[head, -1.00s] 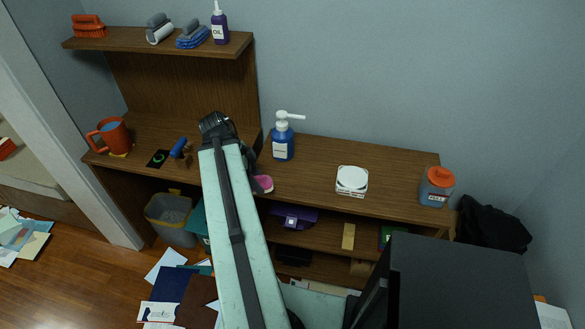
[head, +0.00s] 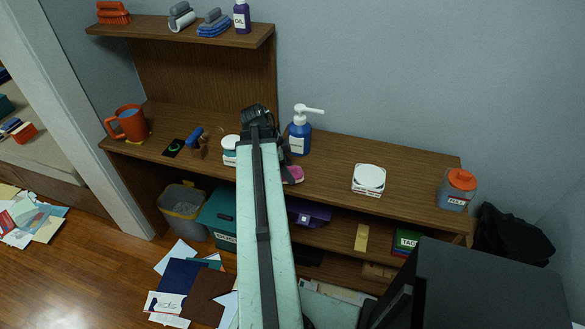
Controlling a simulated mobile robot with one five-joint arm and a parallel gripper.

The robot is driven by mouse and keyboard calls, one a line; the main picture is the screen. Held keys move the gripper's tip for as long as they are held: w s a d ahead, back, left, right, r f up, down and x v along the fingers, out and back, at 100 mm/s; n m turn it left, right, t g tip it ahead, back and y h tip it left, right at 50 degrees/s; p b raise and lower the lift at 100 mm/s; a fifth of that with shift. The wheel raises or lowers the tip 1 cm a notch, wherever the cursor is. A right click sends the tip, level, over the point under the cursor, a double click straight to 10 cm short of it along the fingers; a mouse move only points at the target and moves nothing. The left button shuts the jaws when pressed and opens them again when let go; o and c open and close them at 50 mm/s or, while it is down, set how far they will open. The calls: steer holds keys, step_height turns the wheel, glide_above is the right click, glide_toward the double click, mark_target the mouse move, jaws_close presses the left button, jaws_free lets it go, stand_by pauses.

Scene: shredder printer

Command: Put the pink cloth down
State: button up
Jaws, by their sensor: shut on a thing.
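The pink cloth (head: 294,174) shows as a small pink patch just right of my arm, at the front part of the wooden desk (head: 330,170). My gripper (head: 289,163) is a dark shape directly above the cloth, shut on it. My arm link hides most of the gripper and part of the cloth. I cannot tell whether the cloth touches the desktop. A blue pump bottle (head: 299,138) stands just behind the gripper.
A white-topped round container (head: 369,178) and an orange-lidded jar (head: 457,190) stand to the right. A white tub (head: 230,150), blue roller (head: 194,135) and orange mug (head: 128,123) are left. Desktop between cloth and round container is clear. Papers (head: 185,280) lie on the floor.

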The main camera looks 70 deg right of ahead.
steer(key=shift+s+d+f, duration=0.1)
steer(key=shift+f, duration=0.45)
steer(key=o, duration=1.2)
steer(key=shift+r+p, duration=0.3)
steer(key=shift+p, duration=0.1)
steer(key=p+v, duration=1)
steer(key=v, duration=0.1)
steer(key=shift+r+p, duration=0.25)
steer(key=shift+p, duration=0.1)
